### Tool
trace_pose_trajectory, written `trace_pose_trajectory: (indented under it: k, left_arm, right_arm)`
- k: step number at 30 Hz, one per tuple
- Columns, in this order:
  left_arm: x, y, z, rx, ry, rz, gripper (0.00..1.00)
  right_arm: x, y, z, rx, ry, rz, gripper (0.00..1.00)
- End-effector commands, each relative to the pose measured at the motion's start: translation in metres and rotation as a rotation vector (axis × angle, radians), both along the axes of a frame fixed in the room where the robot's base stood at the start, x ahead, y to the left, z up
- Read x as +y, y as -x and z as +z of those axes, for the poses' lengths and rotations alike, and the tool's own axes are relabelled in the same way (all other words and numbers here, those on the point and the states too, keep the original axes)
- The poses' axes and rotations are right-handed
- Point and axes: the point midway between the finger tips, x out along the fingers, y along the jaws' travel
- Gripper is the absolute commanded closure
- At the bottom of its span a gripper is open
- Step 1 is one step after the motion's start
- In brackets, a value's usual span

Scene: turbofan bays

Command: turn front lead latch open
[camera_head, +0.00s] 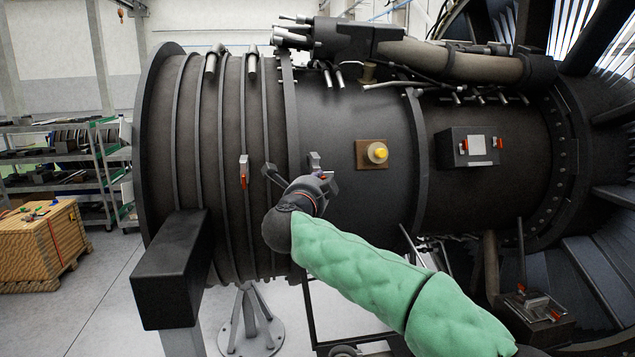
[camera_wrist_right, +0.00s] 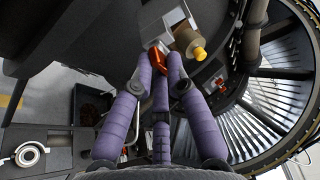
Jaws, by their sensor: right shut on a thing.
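My right gripper (camera_head: 308,181) is at the dark engine casing (camera_head: 345,120), in front of a small grey latch (camera_head: 314,160). In the right wrist view, the purple fingers of this gripper (camera_wrist_right: 160,68) close around the red-orange handle (camera_wrist_right: 157,60) of the grey latch (camera_wrist_right: 162,22). The gripper is shut on this handle, and the fingers partly hide it. Another latch with a red lever (camera_head: 244,173) sits on the ribbed section to the left. I cannot tell from the views which one is named front lead. My left gripper is not in view.
A yellow knob (camera_head: 377,152) on a tan plate stands just right of the latch; it also shows in the wrist view (camera_wrist_right: 199,53). A dark box with red clips (camera_head: 468,147) is further right. A black block (camera_head: 172,270) juts out at lower left. Pipes run above.

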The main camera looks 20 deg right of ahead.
Motion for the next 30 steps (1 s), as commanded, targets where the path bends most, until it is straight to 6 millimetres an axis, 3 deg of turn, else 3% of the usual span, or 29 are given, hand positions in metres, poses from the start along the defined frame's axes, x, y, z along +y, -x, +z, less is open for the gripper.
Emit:
trace_pose_trajectory:
  k: [8, 9, 11, 23, 30]
  left_arm:
    - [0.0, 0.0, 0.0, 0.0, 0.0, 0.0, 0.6]
    - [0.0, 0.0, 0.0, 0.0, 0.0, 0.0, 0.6]
    - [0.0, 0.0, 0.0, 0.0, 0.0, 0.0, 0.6]
    - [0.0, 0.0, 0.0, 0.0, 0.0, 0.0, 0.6]
    - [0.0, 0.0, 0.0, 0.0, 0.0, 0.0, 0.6]
  right_arm:
    - [0.0, 0.0, -0.002, 0.002, -0.004, -0.001, 1.0]
    - [0.0, 0.0, -0.002, 0.002, -0.004, 0.0, 0.76]
    - [0.0, 0.0, -0.002, 0.001, -0.003, 0.0, 0.6]
    - [0.002, 0.003, 0.0, 0.0, -0.001, 0.001, 0.6]
    - [0.024, 0.03, 0.0, -0.001, -0.002, 0.004, 0.6]
